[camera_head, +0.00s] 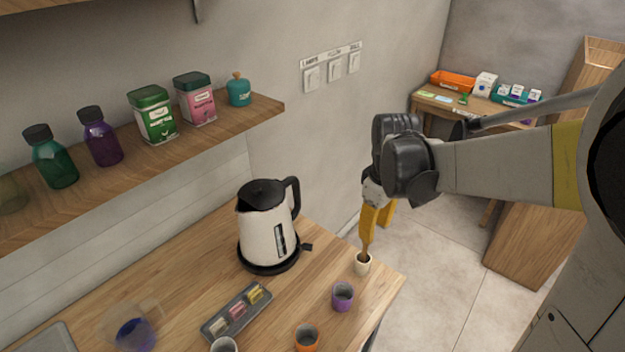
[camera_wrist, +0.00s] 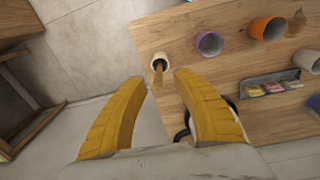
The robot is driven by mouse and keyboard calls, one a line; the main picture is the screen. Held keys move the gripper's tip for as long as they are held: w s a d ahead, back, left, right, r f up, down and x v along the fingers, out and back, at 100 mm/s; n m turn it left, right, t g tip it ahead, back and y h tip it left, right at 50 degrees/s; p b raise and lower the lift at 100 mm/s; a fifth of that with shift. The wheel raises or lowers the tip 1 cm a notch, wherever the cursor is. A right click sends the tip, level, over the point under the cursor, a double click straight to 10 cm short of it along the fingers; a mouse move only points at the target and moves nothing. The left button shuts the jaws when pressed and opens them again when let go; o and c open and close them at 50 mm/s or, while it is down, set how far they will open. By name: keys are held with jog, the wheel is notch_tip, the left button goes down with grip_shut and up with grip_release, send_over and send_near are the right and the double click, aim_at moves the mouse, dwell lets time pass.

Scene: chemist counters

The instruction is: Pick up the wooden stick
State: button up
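The wooden stick (camera_head: 366,250) stands in a small cream cup (camera_head: 363,265) near the right corner of the wooden counter. In the wrist view the stick (camera_wrist: 158,72) leans out of the cup (camera_wrist: 161,59), just beyond the gap between my fingertips. My gripper (camera_head: 375,228) is above the cup with its yellow fingers pointing down. In the wrist view my gripper (camera_wrist: 160,80) is open, with a clear gap between the fingers and nothing held. In the head view one finger overlaps the stick's upper part, so its top is hidden.
A purple cup (camera_head: 343,296) and an orange cup (camera_head: 306,338) stand nearby on the counter (camera_head: 310,255). A white kettle (camera_head: 266,226) stands behind to the left. A grey tray (camera_head: 237,312) holds small coloured items. A shelf with bottles and tins (camera_head: 153,114) hangs above.

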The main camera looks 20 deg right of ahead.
aim_at(364, 252)
jog(key=shift+w+d+f+n+g+p, duration=0.15)
jog(key=shift+w+n+g, duration=0.05)
jog(key=shift+w, duration=0.35)
jog(key=shift+w+d+f+n+g+p, duration=0.1)
jog(key=shift+w+d+n+g+p, duration=0.1)
jog(key=shift+w, duration=0.35)
notch_tip(364, 252, down, 6)
jog(key=shift+a+r+b, duration=0.1)
jog(key=shift+r+b, duration=0.05)
jog(key=shift+b, duration=0.85)
jog(key=f, duration=0.1)
jog(key=f+b, duration=0.1)
jog(key=f, duration=0.1)
jog(key=f+b, duration=0.1)
jog(key=f, duration=0.1)
jog(key=shift+a+f, duration=0.15)
jog(key=shift+a, duration=0.25)
grip_shut()
